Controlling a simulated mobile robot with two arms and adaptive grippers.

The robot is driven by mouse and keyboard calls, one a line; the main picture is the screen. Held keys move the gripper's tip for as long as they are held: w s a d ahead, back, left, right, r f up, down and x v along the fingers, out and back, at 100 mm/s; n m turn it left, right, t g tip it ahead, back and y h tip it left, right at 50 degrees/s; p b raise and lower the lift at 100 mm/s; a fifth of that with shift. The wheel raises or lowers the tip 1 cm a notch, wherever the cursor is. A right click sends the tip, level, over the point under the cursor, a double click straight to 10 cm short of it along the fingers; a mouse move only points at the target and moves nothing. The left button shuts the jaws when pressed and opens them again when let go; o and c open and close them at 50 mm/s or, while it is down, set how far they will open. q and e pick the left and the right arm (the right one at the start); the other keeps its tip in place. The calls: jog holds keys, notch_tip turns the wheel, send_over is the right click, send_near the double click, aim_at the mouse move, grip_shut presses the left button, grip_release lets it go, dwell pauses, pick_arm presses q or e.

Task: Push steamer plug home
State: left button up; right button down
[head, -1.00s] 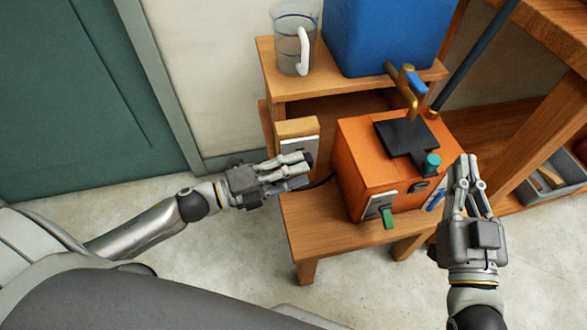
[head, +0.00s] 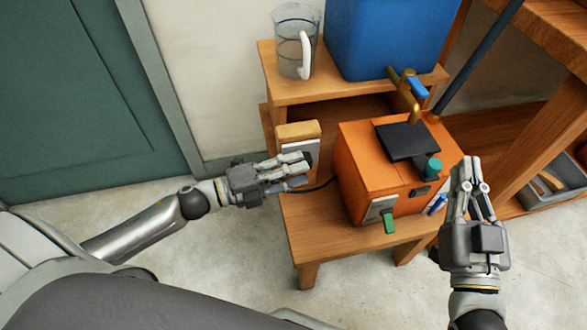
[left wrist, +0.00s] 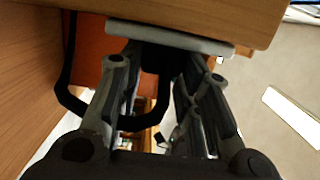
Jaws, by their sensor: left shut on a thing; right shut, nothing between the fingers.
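My left gripper (head: 298,170) is shut on the dark steamer plug (left wrist: 158,60) at the pale socket plate (head: 312,132). The plate also shows in the left wrist view (left wrist: 170,36), with the plug up against or very near it; I cannot tell whether a gap is left. The fingers hide most of the plug. A black cable (head: 318,187) runs from there to the orange steamer (head: 365,160), which has a black top plate, a teal knob and a green lever. My right gripper (head: 468,172) is shut and empty, right of the steamer.
The socket plate is on a wooden block (head: 297,130) by the wooden stand (head: 310,225). A clear jug (head: 288,45) and a blue tank (head: 375,35) with a brass tap (head: 408,88) stand on the upper shelf. A grey bin (head: 550,185) is at right.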

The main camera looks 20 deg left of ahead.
pick_arm(q)
jog(key=o, duration=1)
jog(key=shift+w, duration=0.1)
jog(key=shift+o, duration=0.2)
jog(key=v, duration=1.2)
jog(key=shift+r, duration=0.1)
